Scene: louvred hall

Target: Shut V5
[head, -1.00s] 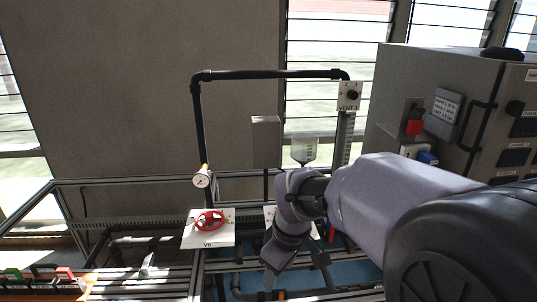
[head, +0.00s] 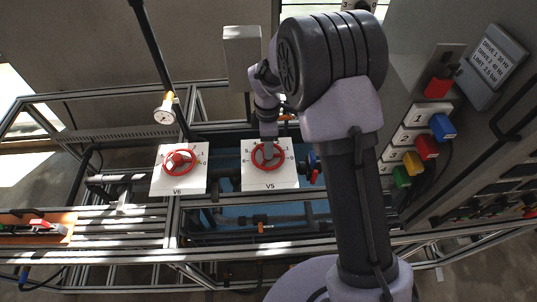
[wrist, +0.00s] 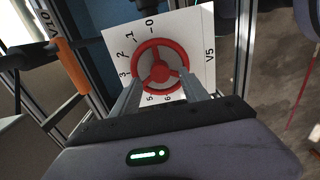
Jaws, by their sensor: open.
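The V5 valve has a red handwheel (head: 266,158) on a white plate (head: 270,182) marked V5, at the centre of the head view. In the wrist view the red wheel (wrist: 160,65) faces me on its plate (wrist: 200,40), with a number scale from 0 upward around it. My gripper (head: 268,148) hangs over the V5 wheel. In the wrist view my gripper (wrist: 162,85) is open, its two fingers apart and overlapping the near part of the rim. I cannot tell whether they touch it. No clear pointer on the wheel shows.
A similar V6 plate (head: 192,184) with a red wheel stands to the left, below a gauge (head: 164,110). A blue-handled fitting (head: 313,167) sits close right of V5. A grey cabinet with coloured blocks (head: 442,127) stands at right. An orange part (wrist: 72,68) shows in the wrist view.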

